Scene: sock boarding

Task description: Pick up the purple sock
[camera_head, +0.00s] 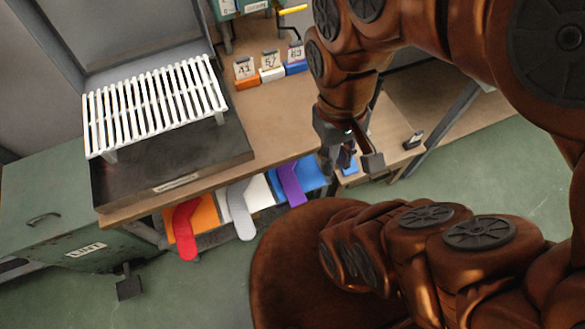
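The purple sock (291,186) lies draped over the blue bin (313,174) below the front edge of the wooden table, its lower end hanging forward. My gripper (359,162) is to the right of the sock and higher in the picture, apart from it. Its dark fingers look spread, with a gap between them and no sock in it. The fingers are small and partly shadowed in this view.
A red sock (184,230) hangs at the orange bin (204,213), and a grey sock (240,212) at the white bin (258,193). A white rack (155,105) stands on the table (270,130). Several numbered cards stand behind. A green cabinet (50,215) is at left.

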